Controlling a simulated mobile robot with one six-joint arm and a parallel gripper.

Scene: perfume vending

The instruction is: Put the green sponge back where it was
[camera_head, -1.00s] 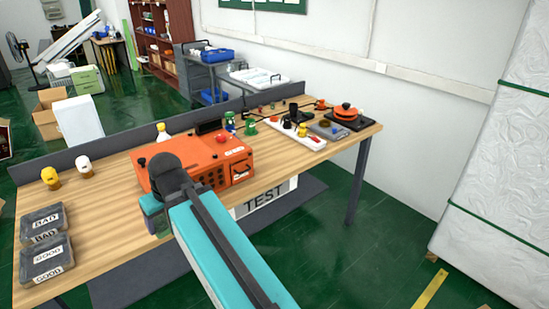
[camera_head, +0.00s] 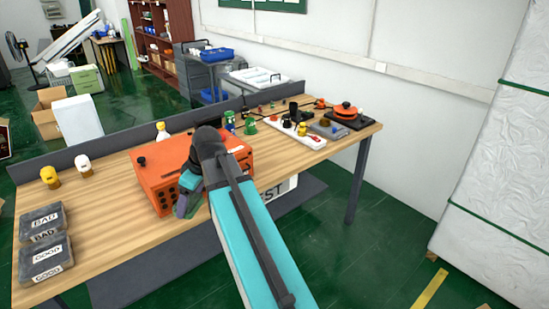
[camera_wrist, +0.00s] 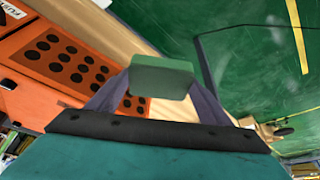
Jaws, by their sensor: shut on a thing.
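The green sponge (camera_wrist: 163,77) is a small block in the wrist view. My gripper (camera_wrist: 165,92) is shut on it, with one dark finger on each side. In the head view my gripper (camera_head: 187,204) hangs in front of the orange machine (camera_head: 150,184), near the table's front edge. My arm covers part of the machine there, and the sponge is hard to make out. In the wrist view the machine's face with black round holes (camera_wrist: 70,58) lies to the left of the sponge.
The wooden table (camera_head: 110,215) has bare room left of the machine. BAD (camera_head: 43,222) and GOOD (camera_head: 46,258) trays stand at its left end. Yellow and white bottle tops (camera_head: 83,164) stand behind them. A white strip (camera_head: 300,136) and small coloured items are at the right.

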